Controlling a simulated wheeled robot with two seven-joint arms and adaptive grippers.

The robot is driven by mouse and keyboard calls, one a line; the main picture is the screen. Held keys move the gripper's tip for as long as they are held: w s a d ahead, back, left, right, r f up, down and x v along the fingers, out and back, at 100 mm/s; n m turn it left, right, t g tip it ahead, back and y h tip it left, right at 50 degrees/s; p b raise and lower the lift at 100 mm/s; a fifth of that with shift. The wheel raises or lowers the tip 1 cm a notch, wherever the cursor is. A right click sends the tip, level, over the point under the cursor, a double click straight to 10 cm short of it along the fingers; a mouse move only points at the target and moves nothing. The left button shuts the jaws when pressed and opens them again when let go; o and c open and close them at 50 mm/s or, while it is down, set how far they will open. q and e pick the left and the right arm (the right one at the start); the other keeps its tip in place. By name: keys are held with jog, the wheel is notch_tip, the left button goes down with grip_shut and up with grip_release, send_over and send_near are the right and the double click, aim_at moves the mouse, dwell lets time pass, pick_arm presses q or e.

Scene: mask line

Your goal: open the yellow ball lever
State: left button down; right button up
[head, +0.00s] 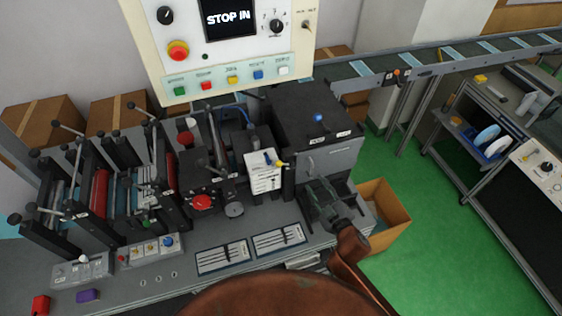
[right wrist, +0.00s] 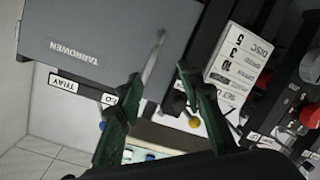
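The yellow ball (head: 284,163) sits at the front right edge of a white labelled panel (head: 263,172), beside a dark grey box (head: 317,128). The yellow ball also shows in the right wrist view (right wrist: 194,122), below the white panel and close to the right-hand finger. My right gripper (head: 318,186) is in front of the grey box, to the right of and lower than the yellow ball in the head view. Its two dark green fingers (right wrist: 159,76) are spread, with nothing held between them. A thin pale bar on the box shows behind the gap. My left gripper is not in view.
A red knob (head: 202,202) and several roller stations stand to the left. A control panel (head: 225,40) hangs above. An open cardboard box (head: 384,210) stands on the green floor at right.

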aim_at(279, 164)
jog(key=s+a+r+n+y, duration=0.1)
jog(key=a+r+n+y, duration=0.4)
jog(key=a+r, duration=0.3)
jog(key=x, duration=0.2)
jog(key=p+x, duration=0.1)
jog(key=x, duration=0.2)
jog(key=a+f+x, duration=0.1)
jog(key=x, duration=0.2)
jog(key=shift+s+f+p, duration=0.1)
jog(key=shift+s+p, duration=0.2)
jog(key=shift+d, duration=0.1)
grip_shut()
